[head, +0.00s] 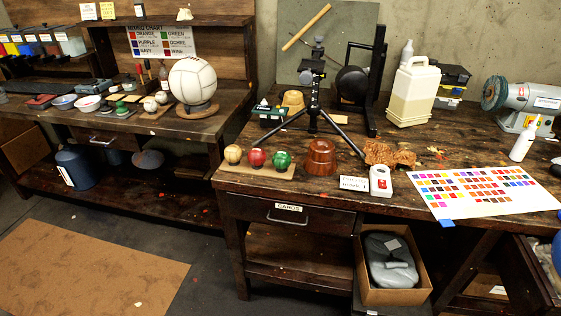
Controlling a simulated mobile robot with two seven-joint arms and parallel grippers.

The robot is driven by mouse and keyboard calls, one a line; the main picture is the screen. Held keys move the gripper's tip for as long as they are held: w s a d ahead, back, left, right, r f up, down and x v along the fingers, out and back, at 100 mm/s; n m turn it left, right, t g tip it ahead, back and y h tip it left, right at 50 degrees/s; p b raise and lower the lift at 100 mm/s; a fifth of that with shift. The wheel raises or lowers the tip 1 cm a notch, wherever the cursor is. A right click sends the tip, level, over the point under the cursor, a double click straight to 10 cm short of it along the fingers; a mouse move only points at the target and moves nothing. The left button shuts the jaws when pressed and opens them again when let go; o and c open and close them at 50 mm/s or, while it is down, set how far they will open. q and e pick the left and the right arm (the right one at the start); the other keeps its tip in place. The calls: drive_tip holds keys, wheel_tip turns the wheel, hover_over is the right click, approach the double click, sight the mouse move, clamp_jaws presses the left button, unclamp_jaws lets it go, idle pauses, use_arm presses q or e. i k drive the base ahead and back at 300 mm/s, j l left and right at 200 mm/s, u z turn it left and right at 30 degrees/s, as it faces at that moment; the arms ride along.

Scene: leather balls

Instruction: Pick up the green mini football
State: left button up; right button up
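The green mini football (282,159) is a small dark green ball. It sits at the right end of a short wooden board (244,171) at the front left of the right-hand workbench. A red ball (257,159) and a tan ball (233,154) stand beside it to the left on the same board. Neither of my grippers shows in the head view.
A brown leather-coloured pot (321,158) stands just right of the green ball. A black tripod (313,95) spreads its legs behind it. A white device (381,182), a label card and a colour chart (483,188) lie farther right. A drawer (287,216) is below.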

sight(282, 160)
drive_tip(key=z, duration=0.2)
drive_tip(key=i+j+z, duration=0.2)
drive_tip(key=z, duration=0.2)
drive_tip(key=i+j+z, duration=0.1)
drive_tip(key=j+z, duration=0.25)
drive_tip(key=j, duration=0.15)
drive_tip(key=i+j+z, duration=0.1)
drive_tip(key=j, duration=0.35)
drive_tip(key=i+j+z, duration=0.15)
drive_tip(key=j, duration=0.3)
